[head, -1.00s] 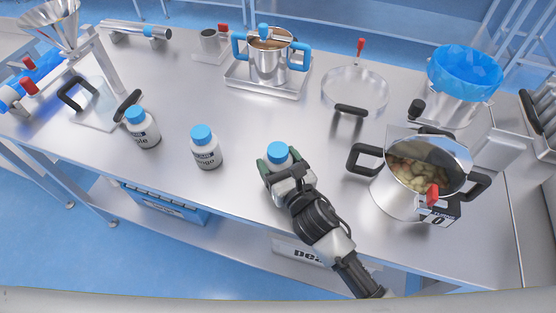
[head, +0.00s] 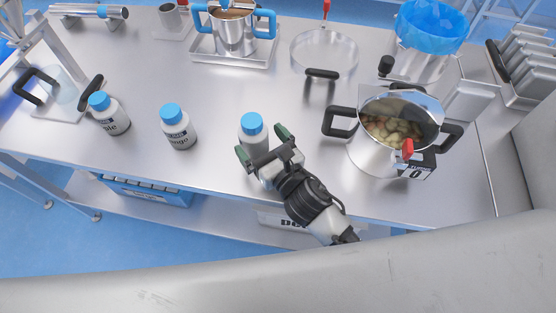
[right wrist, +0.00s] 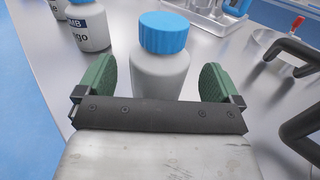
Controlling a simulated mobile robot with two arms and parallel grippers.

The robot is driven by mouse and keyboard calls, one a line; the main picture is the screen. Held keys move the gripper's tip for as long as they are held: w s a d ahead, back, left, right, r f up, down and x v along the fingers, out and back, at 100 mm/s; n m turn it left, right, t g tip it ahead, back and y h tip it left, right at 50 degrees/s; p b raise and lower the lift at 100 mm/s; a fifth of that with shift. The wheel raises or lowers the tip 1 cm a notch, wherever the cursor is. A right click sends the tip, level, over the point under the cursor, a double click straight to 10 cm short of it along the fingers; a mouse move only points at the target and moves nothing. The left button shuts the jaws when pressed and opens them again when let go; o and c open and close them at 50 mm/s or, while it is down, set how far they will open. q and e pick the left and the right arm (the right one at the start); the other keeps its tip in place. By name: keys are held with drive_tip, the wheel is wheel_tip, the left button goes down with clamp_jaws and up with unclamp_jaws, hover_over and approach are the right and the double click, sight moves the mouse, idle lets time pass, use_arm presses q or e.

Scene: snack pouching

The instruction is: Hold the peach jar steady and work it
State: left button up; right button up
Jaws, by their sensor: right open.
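A white jar with a blue cap (head: 252,138) stands upright near the front edge of the table. Its label faces away, so I cannot read whether it says peach. My right gripper (head: 262,145) is open, with its green fingers spread on either side of the jar and a gap showing on each side. In the right wrist view, the jar (right wrist: 160,75) stands between and slightly beyond the open fingers, its cap on. My left gripper is not in view.
A jar reading "ngo" (head: 178,130) and one reading "ple" (head: 110,115) stand to the left. A steel pot with chunks (head: 372,155) stands to the right. A round clear lid (head: 322,55) and a pot with blue handles (head: 235,38) lie behind. Bare table separates them.

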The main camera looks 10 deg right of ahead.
drive_tip(key=b+v, duration=0.1)
drive_tip(key=v, duration=0.6)
drive_tip(key=shift+f, duration=0.15)
drive_tip(key=shift+s+d, duration=0.35)
drive_tip(key=shift+s, duration=0.3)
